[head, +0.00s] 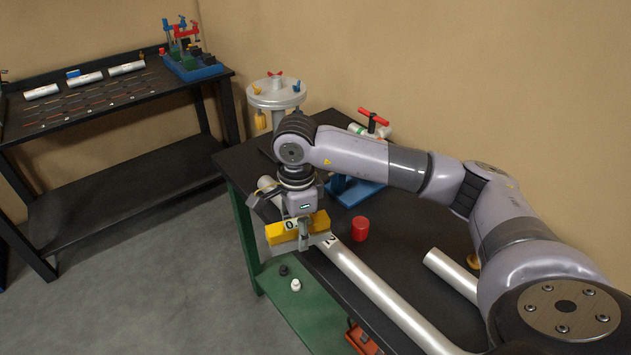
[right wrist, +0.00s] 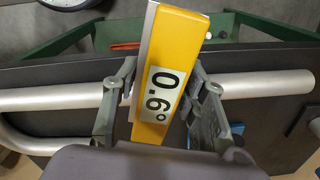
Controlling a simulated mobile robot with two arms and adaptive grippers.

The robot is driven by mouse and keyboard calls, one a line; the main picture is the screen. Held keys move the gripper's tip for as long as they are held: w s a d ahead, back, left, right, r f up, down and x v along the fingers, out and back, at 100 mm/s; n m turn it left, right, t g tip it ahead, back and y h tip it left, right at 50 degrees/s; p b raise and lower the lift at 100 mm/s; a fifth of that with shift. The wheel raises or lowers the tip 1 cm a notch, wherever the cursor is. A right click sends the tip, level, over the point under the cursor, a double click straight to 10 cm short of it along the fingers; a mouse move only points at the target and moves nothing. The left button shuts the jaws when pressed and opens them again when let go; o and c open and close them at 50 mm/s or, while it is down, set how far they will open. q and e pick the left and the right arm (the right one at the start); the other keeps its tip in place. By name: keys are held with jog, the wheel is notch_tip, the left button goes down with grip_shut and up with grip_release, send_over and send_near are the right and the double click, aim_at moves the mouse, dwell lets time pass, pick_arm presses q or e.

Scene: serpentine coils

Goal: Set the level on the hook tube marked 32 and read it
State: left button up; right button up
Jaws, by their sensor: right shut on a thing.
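My right gripper (head: 300,235) is shut on the yellow level (head: 289,228), which also shows in the right wrist view (right wrist: 190,30). The level's display (right wrist: 160,93) reads 0.6°. A long pale tube (head: 375,292) runs below the level along the dark bench; it also shows in the right wrist view (right wrist: 265,84). A black mark, seemingly 32, shows on it beside the gripper, partly hidden. The level lies crosswise over the tube; I cannot tell whether they touch. My left gripper is not in view.
A red cylinder (head: 360,229) and a blue-based stand (head: 357,190) are right of the tube. A second pale tube (head: 451,274) lies further right. A round grey stand (head: 277,95) is behind. A dark table (head: 110,135) with short tubes stands at the left.

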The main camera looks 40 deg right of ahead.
jog(key=w+d+m+p, duration=0.1)
jog(key=d+m, duration=0.1)
jog(key=m, duration=0.2)
jog(key=w+d+r+m+p, duration=0.1)
jog(key=w+d+m, duration=0.1)
jog(key=m, duration=0.3)
jog(key=w+d+r+m+p, duration=0.1)
jog(key=d+m+p, duration=0.1)
jog(key=m, duration=0.3)
jog(key=shift+w+d+r, duration=0.1)
jog(key=shift+w+d, duration=0.05)
jog(key=shift+d, duration=0.65)
jog(key=shift+f+m+b, duration=0.3)
jog(key=shift+f, duration=0.1)
jog(key=shift+f+b, duration=0.5)
jog(key=shift+f, duration=0.2)
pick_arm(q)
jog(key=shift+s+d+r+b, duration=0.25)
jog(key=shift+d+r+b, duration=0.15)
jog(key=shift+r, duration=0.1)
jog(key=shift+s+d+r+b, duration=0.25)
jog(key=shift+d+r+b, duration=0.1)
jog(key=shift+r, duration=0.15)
pick_arm(e)
jog(key=shift+f, duration=1.3)
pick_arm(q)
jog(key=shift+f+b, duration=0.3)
pick_arm(e)
jog(key=shift+f, duration=0.25)
